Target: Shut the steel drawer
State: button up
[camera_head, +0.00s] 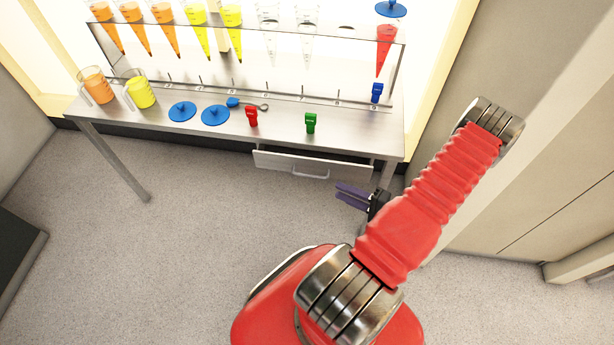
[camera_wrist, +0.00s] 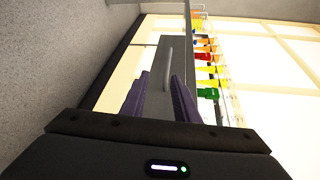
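The steel drawer (camera_head: 275,161) sits under the front edge of the steel table, with its bar handle (camera_head: 311,174) on its front. The drawer front stands out a little below the tabletop, with a dark gap above it, so it looks partly open. My gripper (camera_head: 349,196) is to the right of the handle and apart from it, its purple fingers pointing left. In the wrist view my gripper (camera_wrist: 160,88) has its two fingers spread with nothing between them. The drawer front (camera_wrist: 178,65) and handle (camera_wrist: 168,62) show beyond the fingertips.
The table (camera_head: 163,135) carries an orange jug (camera_head: 96,87), a yellow jug (camera_head: 141,93), blue lids (camera_head: 215,115), and red (camera_head: 252,117), green (camera_head: 311,123) and blue (camera_head: 376,92) clips. A rack above holds several coloured cones. Floor before the table is clear; a cabinet stands right.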

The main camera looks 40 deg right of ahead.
aim_at(308, 175)
jog(key=shift+a+r+m+t+y, duration=0.3)
jog(key=shift+r+t, duration=0.1)
jog(key=shift+r, duration=0.15)
jog(key=shift+x, duration=6.85)
jog(key=shift+d+f, duration=0.1)
jog(key=shift+c, duration=0.7)
grip_shut()
jog(key=shift+f, duration=0.1)
